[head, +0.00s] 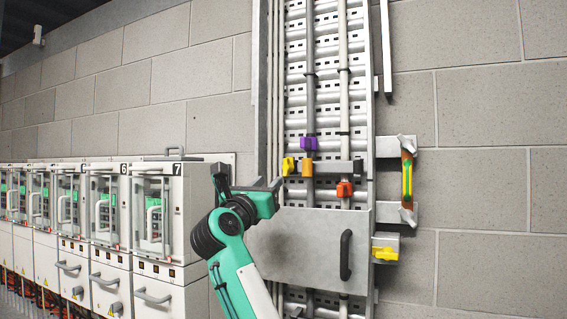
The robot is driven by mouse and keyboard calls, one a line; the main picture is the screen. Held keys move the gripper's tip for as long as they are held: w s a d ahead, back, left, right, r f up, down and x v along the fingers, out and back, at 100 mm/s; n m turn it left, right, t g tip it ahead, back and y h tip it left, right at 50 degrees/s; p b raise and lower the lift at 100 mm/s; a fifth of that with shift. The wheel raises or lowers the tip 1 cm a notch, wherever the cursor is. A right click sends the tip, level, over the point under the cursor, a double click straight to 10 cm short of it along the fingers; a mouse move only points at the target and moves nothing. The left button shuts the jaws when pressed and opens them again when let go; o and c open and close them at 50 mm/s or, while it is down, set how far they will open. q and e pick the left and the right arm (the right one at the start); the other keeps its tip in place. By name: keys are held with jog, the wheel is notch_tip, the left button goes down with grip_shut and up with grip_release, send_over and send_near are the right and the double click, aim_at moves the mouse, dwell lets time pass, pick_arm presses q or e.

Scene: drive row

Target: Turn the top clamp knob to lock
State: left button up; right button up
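A yellow knob (290,165) sits at the left end of a grey crossbar (330,168) on the upper part of the vertical cable ladder. A second yellow knob (385,253) is lower, at the right edge of the ladder. I cannot tell the turn position of either knob. My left gripper (248,178) is in front of the wall, left of the upper yellow knob and a little lower in the picture. Its fingers are spread, with nothing seen between them. It appears apart from the knob. My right gripper is not in view.
A grey panel with a black handle (346,255) covers the ladder below the crossbar. Purple (308,143), orange (307,168) and red (344,189) blocks sit on the cables. White cabinets (160,220) line the left wall.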

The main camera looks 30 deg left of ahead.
aim_at(284, 167)
pick_arm(q)
jog(key=p+x, duration=0.5)
jog(key=x, duration=0.5)
jog(key=shift+f, duration=0.1)
grip_shut()
